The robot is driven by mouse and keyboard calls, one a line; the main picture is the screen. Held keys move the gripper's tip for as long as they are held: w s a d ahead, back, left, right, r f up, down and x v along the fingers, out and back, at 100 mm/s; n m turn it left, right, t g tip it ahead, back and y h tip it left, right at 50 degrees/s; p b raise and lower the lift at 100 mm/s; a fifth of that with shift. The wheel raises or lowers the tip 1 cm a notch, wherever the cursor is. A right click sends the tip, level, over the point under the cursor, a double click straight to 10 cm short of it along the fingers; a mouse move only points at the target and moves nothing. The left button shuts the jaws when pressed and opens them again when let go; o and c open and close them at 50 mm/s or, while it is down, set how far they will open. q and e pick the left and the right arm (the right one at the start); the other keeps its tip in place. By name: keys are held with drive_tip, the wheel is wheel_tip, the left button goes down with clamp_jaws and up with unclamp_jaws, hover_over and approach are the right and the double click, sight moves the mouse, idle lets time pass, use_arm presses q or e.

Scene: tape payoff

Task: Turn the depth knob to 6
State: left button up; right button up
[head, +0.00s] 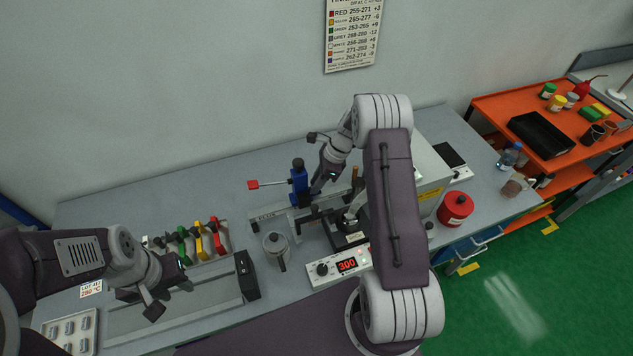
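No label reading "depth" can be made out, so I cannot tell which knob is the depth knob. A black knob (298,163) tops a blue upright block (299,186) on the bench fixture. A second black knob (322,269) sits on a white control box (334,278) with a red display reading 300. My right gripper (317,188) points down just right of the blue block; its fingers are too small and dark to judge, and contact is unclear. My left gripper (187,264) is over the left of the bench, near the coloured handles, its fingers unclear too.
A red-ended lever (253,184) sticks out left of the blue block. A metal pot (275,245) stands in front. Red, yellow and green handles (201,240) stand at left. A red canister (455,209) is at right. My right arm hides part of the bench.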

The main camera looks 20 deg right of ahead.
clamp_jaws()
drive_tip(key=shift+a+r, duration=0.1)
drive_tip(key=shift+w+r+n, duration=0.1)
drive_tip(key=shift+n, duration=0.2)
drive_tip(key=shift+w+n+g, duration=0.1)
drive_tip(key=shift+n+g, duration=0.2)
drive_tip(key=shift+n, duration=0.3)
drive_tip(key=shift+w+n+g, duration=0.1)
drive_tip(key=shift+n+g, duration=0.6)
drive_tip(key=shift+n, duration=1.4)
